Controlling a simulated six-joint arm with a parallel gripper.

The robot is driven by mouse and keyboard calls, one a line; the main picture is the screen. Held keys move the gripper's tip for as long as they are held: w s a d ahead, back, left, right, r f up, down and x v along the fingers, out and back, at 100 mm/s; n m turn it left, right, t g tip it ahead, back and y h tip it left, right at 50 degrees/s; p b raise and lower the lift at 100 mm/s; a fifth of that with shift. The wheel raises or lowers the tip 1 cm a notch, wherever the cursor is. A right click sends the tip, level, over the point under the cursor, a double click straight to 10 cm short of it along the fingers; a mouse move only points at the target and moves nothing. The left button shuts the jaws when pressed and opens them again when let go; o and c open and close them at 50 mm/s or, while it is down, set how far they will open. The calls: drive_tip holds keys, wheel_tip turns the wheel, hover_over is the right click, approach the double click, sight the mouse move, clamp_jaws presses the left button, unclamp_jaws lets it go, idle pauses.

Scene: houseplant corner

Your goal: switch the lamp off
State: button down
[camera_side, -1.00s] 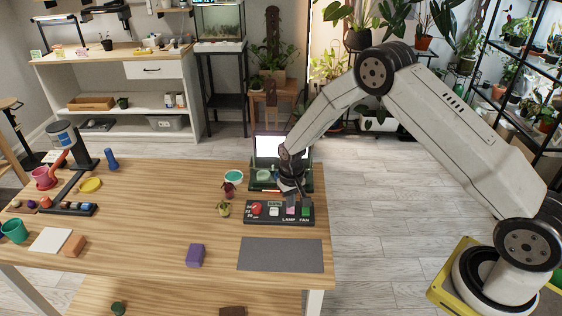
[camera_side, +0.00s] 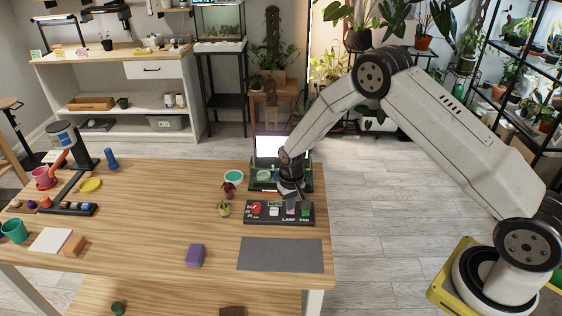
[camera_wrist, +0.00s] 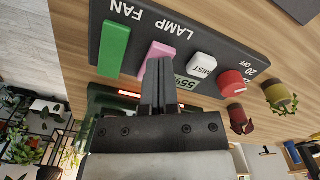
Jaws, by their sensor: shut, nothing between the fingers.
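A dark control panel (camera_side: 262,221) lies on the wooden table. It carries a pink switch labelled LAMP (camera_wrist: 164,50), a green switch labelled FAN (camera_wrist: 114,48), a white MIST button (camera_wrist: 202,65) and a red knob (camera_wrist: 231,83). My gripper (camera_side: 290,203) is shut and empty, pointing down over the panel. In the wrist view its fingertips (camera_wrist: 158,66) overlap the near part of the pink switch; I cannot tell whether they touch it. A bright white lit panel (camera_side: 272,146) glows in the green-framed case behind the control panel.
Two small potted plants (camera_side: 223,209) (camera_side: 229,189) stand just left of the panel. A grey mat (camera_side: 281,255) lies in front, with a purple block (camera_side: 195,255) to its left. The table's right edge is close to the panel.

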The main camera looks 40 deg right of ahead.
drive_tip(key=shift+f, duration=0.35)
idle(0.3)
drive_tip(key=shift+r, duration=3.5)
drive_tip(key=shift+r, duration=0.1)
drive_tip(key=shift+s+r, duration=0.15)
drive_tip(key=shift+r, duration=0.05)
drive_tip(key=s+a+r+n+t, duration=0.1)
drive_tip(key=s+r, duration=0.5)
drive_tip(key=s, duration=0.4)
drive_tip(key=s+r+n+t, duration=0.1)
drive_tip(key=s+r+n, duration=0.1)
drive_tip(key=s+r, duration=0.4)
drive_tip(key=shift+s+a+r+t, duration=0.15)
drive_tip(key=shift+s+a+t, duration=0.2)
drive_tip(key=shift+s, duration=2.3)
